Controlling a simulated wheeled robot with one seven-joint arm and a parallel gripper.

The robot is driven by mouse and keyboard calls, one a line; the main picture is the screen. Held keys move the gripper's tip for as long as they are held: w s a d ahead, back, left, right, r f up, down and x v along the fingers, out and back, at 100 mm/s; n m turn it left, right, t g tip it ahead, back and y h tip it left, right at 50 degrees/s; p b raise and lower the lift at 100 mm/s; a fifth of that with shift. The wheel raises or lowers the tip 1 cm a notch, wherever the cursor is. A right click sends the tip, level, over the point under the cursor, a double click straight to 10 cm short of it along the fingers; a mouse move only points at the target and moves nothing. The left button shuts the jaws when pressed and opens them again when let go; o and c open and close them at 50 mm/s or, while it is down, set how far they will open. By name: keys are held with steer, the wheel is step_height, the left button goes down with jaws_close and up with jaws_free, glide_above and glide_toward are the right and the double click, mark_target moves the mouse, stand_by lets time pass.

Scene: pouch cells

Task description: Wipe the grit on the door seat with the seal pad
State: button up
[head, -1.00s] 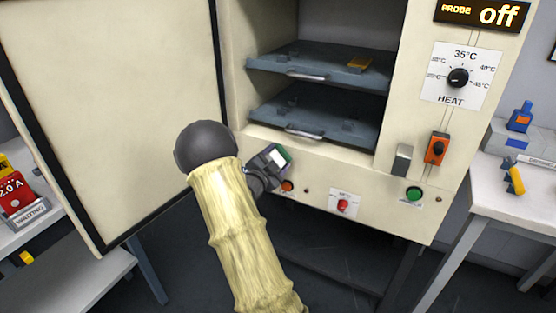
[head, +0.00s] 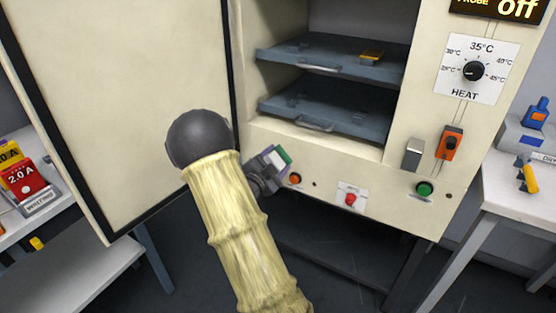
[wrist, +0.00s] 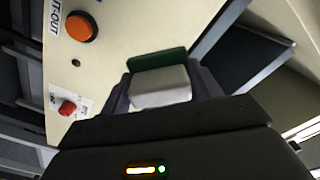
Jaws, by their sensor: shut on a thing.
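My gripper (wrist: 160,88) is shut on the seal pad, a pale block with a green face (wrist: 158,60). In the head view the pad (head: 281,157) shows at the end of my gripper (head: 265,170), in front of the cream cabinet's lower front, near the orange button. I cannot tell whether the pad touches the cabinet. The cabinet door (head: 120,100) stands open at the left with a dark seal along its edge. The door seat is the cream front frame around the opening (head: 310,140). I cannot make out any grit on it.
Two blue-grey shelves (head: 335,68) sit inside the cabinet, the upper one with a yellow-orange item (head: 371,56). The orange button (head: 295,179), red button (head: 350,199) and green button (head: 424,189) are on the lower front. White tables flank the cabinet.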

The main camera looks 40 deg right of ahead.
mark_target(301, 150)
steer(key=v, duration=0.3)
steer(key=shift+b, duration=0.3)
steer(key=shift+d, duration=0.15)
stand_by(0.5)
steer(key=shift+b+x, duration=0.55)
steer(key=shift+x, duration=2.7)
steer(key=shift+x, duration=1.05)
steer(key=shift+s+d+b, duration=0.3)
steer(key=shift+s+b, duration=0.25)
steer(key=shift+s, duration=0.35)
steer(key=shift+s+d+b, duration=0.3)
steer(key=shift+s+b, duration=0.25)
steer(key=shift+s, duration=0.35)
